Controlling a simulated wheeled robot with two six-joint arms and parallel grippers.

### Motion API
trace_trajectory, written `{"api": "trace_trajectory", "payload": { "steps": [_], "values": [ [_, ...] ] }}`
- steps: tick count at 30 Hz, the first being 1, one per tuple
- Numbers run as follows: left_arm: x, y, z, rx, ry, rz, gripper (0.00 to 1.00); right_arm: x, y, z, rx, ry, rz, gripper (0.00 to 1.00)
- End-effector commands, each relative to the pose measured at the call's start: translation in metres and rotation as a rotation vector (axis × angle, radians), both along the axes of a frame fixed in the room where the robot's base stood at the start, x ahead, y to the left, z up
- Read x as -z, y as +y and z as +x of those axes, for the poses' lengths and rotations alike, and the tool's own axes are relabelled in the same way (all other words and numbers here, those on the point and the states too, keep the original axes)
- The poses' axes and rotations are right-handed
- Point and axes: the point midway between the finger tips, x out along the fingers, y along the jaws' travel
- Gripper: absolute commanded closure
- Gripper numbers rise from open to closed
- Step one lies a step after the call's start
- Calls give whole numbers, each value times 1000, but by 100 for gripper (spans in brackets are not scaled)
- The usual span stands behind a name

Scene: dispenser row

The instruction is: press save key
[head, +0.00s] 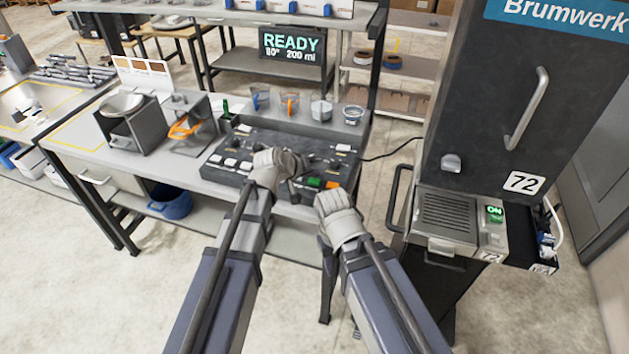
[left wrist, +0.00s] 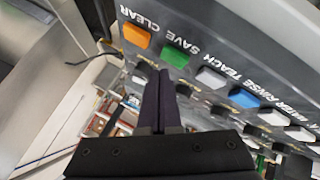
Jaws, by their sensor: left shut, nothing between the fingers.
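The control panel (head: 250,150) is a dark console on the bench with a row of coloured keys along its front. The save key (left wrist: 175,55) is green, with its SAVE label beside it in the left wrist view; it also shows in the head view (head: 313,182). My left gripper (left wrist: 160,78) is shut and empty, its dark fingertips close to the green key; touching or apart, I cannot tell. In the head view my left gripper (head: 292,186) is left of the green key. My right gripper (head: 338,208) is right of the panel front; its fingers are hidden.
The orange CLEAR key (left wrist: 136,36) and the grey TEACH key (left wrist: 211,77) flank the green key. A blue RINSE key (left wrist: 244,98) is further along. A READY display (head: 292,45) stands behind the panel, and a dark Brumwerk machine (head: 480,130) stands at the right.

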Motion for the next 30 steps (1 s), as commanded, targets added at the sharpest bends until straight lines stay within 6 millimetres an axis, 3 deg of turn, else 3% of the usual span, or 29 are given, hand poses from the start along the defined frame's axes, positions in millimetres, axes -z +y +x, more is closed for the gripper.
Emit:
{"api": "trace_trajectory", "payload": {
  "steps": [30],
  "values": [
    [8, 0, 0, 0, 0, 0, 100, 8, 0, 0, 0, 0, 0, 50]
  ]
}}
